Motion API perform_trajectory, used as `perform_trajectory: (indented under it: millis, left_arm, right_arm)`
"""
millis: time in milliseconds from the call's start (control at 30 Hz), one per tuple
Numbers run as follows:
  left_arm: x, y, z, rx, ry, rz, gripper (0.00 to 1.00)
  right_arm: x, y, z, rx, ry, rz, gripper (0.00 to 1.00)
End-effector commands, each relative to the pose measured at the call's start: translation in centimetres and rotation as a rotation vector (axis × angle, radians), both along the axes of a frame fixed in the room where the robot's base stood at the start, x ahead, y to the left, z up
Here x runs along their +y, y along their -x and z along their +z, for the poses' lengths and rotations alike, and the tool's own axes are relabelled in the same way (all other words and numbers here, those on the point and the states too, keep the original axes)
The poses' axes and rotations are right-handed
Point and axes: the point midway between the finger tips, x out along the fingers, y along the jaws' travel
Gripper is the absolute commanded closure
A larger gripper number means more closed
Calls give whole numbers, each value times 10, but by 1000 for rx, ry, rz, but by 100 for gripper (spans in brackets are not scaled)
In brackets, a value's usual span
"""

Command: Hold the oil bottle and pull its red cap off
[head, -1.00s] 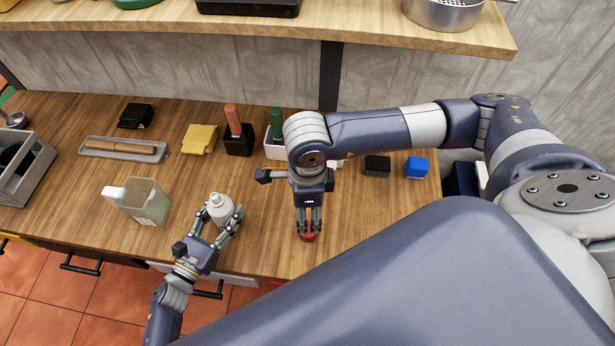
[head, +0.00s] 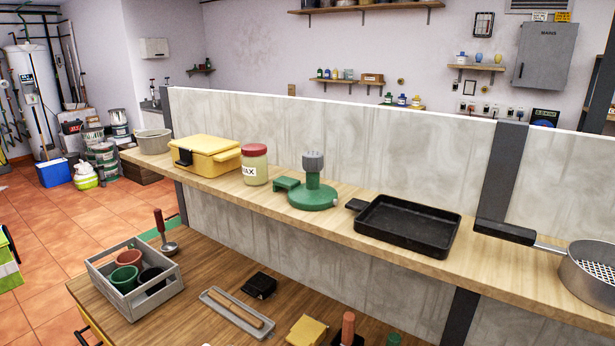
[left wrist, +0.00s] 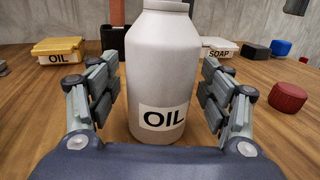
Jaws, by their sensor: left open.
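The white oil bottle (left wrist: 165,75), with an OIL label, stands upright on the wooden counter in the left wrist view. Its top is cut off by the frame edge. My left gripper (left wrist: 160,100) is open, with one finger on each side of the bottle and a gap showing beside each. The red cap (left wrist: 287,97) lies apart on the counter to the right, with no gripper on it. The head view now looks elsewhere and shows neither bottle nor cap. My right gripper is not seen in the current views.
A yellow OIL box (left wrist: 58,50), a white SOAP box (left wrist: 220,50) and a blue block (left wrist: 281,47) stand behind the bottle. The head view shows a shelf with a wax jar (head: 255,165) and black tray (head: 405,225), above a grey crate (head: 120,300).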

Motion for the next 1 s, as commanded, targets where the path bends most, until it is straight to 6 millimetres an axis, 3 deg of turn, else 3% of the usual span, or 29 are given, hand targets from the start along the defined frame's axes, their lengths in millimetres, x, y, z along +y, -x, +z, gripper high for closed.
perform_trajectory:
  millis: [600,1000]
  left_arm:
    - [85,65,-2,4,-3,0,28]
    - [95,72,-1,3,-2,0,28]
  right_arm:
    - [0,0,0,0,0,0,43]
    - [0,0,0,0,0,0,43]
